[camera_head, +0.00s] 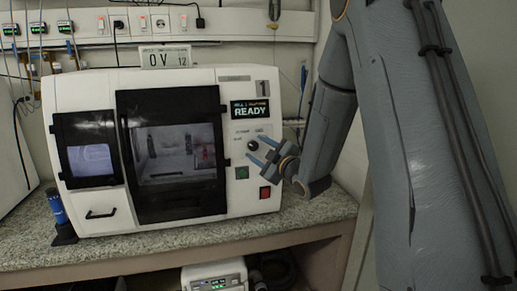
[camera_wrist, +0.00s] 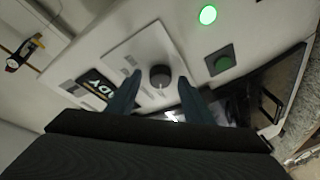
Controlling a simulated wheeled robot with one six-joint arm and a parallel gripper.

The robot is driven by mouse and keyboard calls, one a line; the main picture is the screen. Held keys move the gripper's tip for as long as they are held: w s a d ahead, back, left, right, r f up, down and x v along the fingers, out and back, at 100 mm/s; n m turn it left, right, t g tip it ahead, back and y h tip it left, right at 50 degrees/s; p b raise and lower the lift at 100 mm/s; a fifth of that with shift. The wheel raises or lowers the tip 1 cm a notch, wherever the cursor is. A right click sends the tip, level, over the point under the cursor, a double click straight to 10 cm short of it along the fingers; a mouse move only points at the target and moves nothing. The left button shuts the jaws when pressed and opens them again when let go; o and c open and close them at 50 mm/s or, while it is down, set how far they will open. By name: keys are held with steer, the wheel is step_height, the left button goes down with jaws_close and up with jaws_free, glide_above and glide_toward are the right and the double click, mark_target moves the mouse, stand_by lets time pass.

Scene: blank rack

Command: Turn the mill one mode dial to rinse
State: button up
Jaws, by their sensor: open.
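The mill (camera_head: 165,220) is a white machine with a black-framed window, standing on the counter, with a "1" on its upper right. Its display (camera_head: 250,108) reads READY. The black mode dial (camera_head: 252,145) sits on the panel below the display. In the wrist view the dial (camera_wrist: 159,76) is a round knob with a light pointer mark at its lower edge; its labels are too small to read. My gripper (camera_head: 259,151) is open at the panel. In the wrist view its two blue fingers (camera_wrist: 158,88) stand either side of the dial, with gaps; contact is not visible.
Below the dial are a green button (camera_head: 241,172) and a red switch (camera_head: 265,192). The wrist view also shows a lit green light (camera_wrist: 208,15). A dark blue cylinder (camera_head: 58,208) stands left of the mill. Bare granite counter (camera_head: 325,208) lies to the right.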

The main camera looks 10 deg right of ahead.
steer(key=c, duration=1)
steer(key=shift+c, duration=0.2)
steer(key=shift+f+m+b, duration=0.15)
steer(key=shift+m+b, duration=0.25)
steer(key=m+b, duration=0.1)
steer(key=m+t+h+b, duration=0.1)
steer(key=m, duration=0.1)
steer(key=shift+a+f, duration=0.15)
steer(key=shift+f, duration=0.05)
steer(key=m+b, duration=0.1)
steer(key=m, duration=0.1)
steer(key=m+t+h+b, duration=0.1)
steer(key=m+b, duration=0.1)
steer(key=shift+a+f+m+h, duration=0.1)
steer(key=shift+a+m+h, duration=0.05)
steer(key=shift+m+h, duration=0.2)
steer(key=m, duration=0.2)
steer(key=m+h+b, duration=0.1)
steer(key=m, duration=0.1)
steer(key=m+t+h+b, duration=0.1)
steer(key=m, duration=0.1)
steer(key=shift+a, duration=0.25)
steer(key=shift+a+m+h+b, duration=0.1)
steer(key=shift+m+h+b, duration=0.5)
steer(key=shift+m, duration=0.75)
steer(key=shift+m+h+b, duration=0.5)
steer(key=shift+m+h, duration=0.05)
steer(key=shift+m, duration=0.75)
